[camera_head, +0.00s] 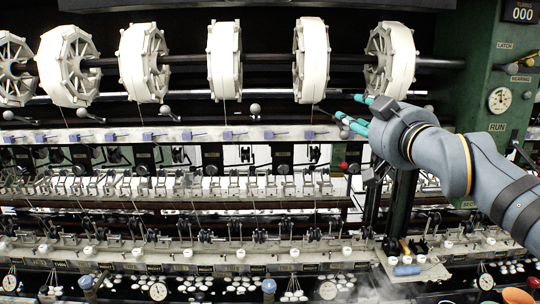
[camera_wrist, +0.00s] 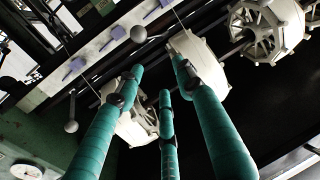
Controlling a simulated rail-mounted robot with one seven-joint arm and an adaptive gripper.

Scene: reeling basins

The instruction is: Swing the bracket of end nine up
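My gripper (camera_head: 350,116) has teal fingers spread apart, with nothing visible between them. It is in front of the machine at the right, just below the white reels and near the rail with purple brackets. The wrist view shows the three fingers (camera_wrist: 160,80) from behind, apart, with reels beyond their tips. A purple bracket (camera_head: 309,134) sits on the pale rail left of and below the fingertips; more purple brackets show in the wrist view (camera_wrist: 118,32). A row of small metal brackets (camera_head: 308,183) runs lower down. I cannot tell for certain which bracket belongs to end nine; the labels are too small.
White reels (camera_head: 311,60) hang on a dark shaft above. Ball-ended levers (camera_head: 254,108) stick out below them. A green post (camera_head: 505,120) with a dial stands at right. Small white cups (camera_head: 240,253) line the lower ledge, with basins of cocoons (camera_head: 240,286) below.

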